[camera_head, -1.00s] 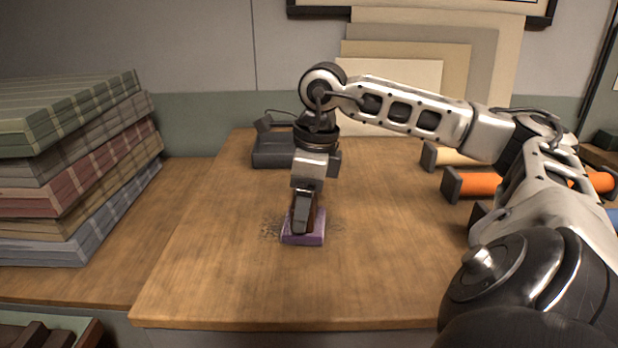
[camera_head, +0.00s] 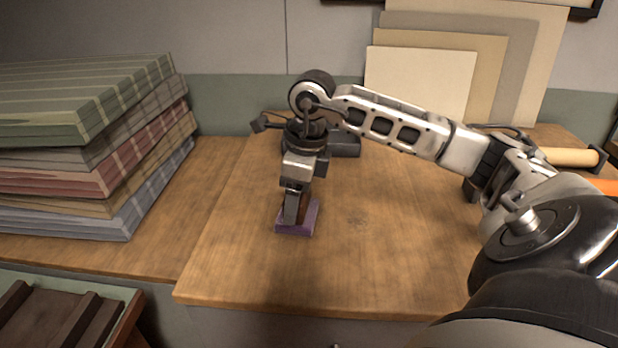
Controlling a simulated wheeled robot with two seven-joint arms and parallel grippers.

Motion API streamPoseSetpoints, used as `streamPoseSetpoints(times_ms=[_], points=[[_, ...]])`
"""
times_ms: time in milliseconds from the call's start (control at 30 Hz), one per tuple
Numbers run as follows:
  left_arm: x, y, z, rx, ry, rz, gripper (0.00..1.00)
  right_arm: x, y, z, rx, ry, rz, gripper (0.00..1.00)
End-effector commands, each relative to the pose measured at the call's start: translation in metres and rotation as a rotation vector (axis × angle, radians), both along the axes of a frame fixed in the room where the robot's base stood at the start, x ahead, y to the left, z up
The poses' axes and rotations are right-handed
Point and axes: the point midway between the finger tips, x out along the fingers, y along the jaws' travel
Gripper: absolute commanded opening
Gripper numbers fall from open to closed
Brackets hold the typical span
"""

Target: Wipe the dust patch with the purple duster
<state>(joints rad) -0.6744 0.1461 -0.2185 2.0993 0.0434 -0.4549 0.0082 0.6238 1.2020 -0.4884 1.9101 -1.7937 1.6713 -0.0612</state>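The purple duster (camera_head: 293,230) rests flat on the wooden table top (camera_head: 235,265), left of the table's middle. My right gripper (camera_head: 295,208) points down and is shut on the duster's dark brown upper part. A faint mark (camera_head: 360,222) shows on the wood to the right of the duster, where the dust patch appears much fainter. Any dust beneath the duster is hidden. My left gripper is not in view.
Folded plaid cloths (camera_head: 85,150) are stacked at the left. A dark device (camera_head: 343,143) stands behind my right gripper, partly hidden. Upright boards (camera_head: 420,80) lean at the back wall. Rolls (camera_head: 568,157) lie at the right. The table's front is clear.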

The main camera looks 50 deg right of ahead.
Motion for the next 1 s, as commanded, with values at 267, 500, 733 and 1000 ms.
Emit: streamPoseSetpoints(times_ms=[267, 500, 733, 1000], points=[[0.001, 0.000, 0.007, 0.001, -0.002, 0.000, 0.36, 0.009, 0.010, -0.002, 0.002, 0.006, 0.004, 0.51], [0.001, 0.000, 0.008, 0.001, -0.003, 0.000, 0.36, 0.009, 0.009, -0.001, 0.001, 0.004, 0.003, 0.51], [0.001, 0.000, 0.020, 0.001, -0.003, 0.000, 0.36, 0.010, 0.008, 0.017, 0.000, 0.001, 0.002, 0.51], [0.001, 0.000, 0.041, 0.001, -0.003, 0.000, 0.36, 0.010, 0.008, 0.045, -0.001, 0.001, 0.001, 0.51]])
